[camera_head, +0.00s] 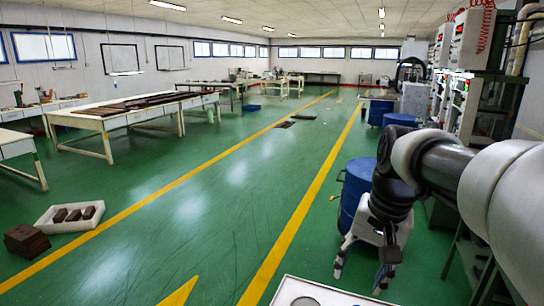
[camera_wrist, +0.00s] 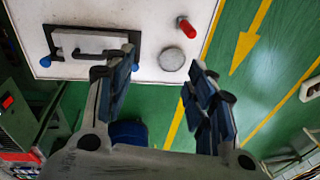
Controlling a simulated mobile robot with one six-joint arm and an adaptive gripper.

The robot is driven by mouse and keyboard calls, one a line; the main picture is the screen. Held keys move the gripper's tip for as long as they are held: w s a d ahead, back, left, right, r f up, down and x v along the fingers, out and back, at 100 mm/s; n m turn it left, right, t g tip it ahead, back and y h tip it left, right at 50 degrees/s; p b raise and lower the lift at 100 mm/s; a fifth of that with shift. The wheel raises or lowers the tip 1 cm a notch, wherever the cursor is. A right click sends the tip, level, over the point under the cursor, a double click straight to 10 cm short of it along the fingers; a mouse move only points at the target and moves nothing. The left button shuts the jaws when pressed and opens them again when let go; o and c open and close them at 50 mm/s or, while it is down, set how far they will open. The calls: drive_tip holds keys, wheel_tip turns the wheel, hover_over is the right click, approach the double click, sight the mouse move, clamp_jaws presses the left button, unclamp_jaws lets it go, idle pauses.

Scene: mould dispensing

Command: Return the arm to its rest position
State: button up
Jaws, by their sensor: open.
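My arm reaches in from the right edge of the head view and bends down at the wrist. My gripper (camera_head: 361,272) hangs low, pointing downward, in front of a blue drum. Its two fingers are spread apart, and nothing shows between them. In the wrist view my gripper (camera_wrist: 163,68) is also open and empty, with a clear gap between the dark blue finger pads. A white flat surface with a black handle, a red knob and a grey disc lies beyond the fingertips there.
Blue drums (camera_head: 355,190) and machine cabinets (camera_head: 470,50) line the right side. A long table (camera_head: 107,122) stands at left.

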drive_tip(key=s+a+f+n+t, duration=0.1)
drive_tip(key=s+f+n, duration=0.1)
drive_tip(key=s, duration=0.8)
drive_tip(key=s+a+f+n+t+h, duration=0.1)
drive_tip(key=s+f+n, duration=0.2)
drive_tip(key=s, duration=0.6)
drive_tip(key=shift+s+a+f+n+t, duration=0.3)
drive_tip(key=shift+s+a+f+t, duration=0.1)
drive_tip(key=shift+f, duration=0.1)
